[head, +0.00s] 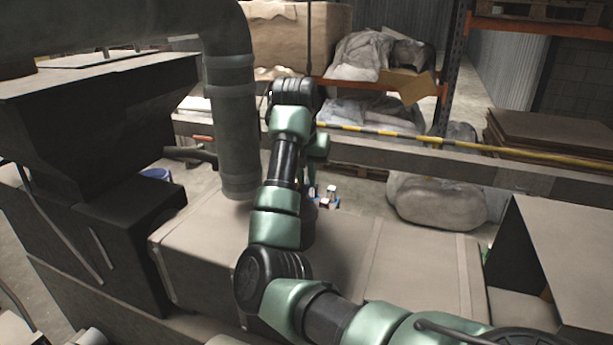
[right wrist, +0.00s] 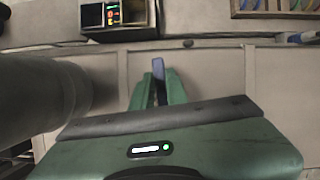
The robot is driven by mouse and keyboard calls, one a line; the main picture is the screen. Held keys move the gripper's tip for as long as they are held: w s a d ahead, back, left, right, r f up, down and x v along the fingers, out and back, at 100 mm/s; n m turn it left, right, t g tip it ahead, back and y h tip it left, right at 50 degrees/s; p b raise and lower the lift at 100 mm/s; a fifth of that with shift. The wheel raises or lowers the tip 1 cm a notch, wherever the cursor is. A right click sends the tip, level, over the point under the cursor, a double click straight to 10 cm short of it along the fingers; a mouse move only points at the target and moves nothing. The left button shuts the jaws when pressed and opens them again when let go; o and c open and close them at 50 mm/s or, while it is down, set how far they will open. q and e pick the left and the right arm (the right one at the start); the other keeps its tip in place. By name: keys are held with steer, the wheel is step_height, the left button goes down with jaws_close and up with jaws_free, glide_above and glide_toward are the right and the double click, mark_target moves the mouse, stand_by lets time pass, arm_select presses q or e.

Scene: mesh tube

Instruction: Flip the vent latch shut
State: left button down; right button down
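My right gripper (right wrist: 158,80) shows in the right wrist view over a beige box-shaped duct. A narrow blue-grey strip (right wrist: 158,68) shows between its green fingers. I cannot tell whether the strip is part of the gripper or a separate thing. In the head view my right arm hides most of this gripper. A dark lever (head: 190,153) and a red-tipped handle (head: 202,138) stick out left of the round pipe. I cannot tell whether either is the vent latch, and no vent latch is clearly visible. My left gripper is not in view.
The thick grey pipe (head: 229,120) comes down onto the beige duct (head: 400,270), left of my right arm. A rail with a yellow-black bar (head: 440,142) crosses behind.

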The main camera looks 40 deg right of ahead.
steer(key=shift+f+m+b, duration=0.15)
steer(key=shift+m+b, duration=0.25)
steer(key=shift+b, duration=0.2)
steer(key=shift+m+g, duration=0.3)
steer(key=c, duration=1.4)
jaws_free()
steer(key=shift+r, duration=0.2)
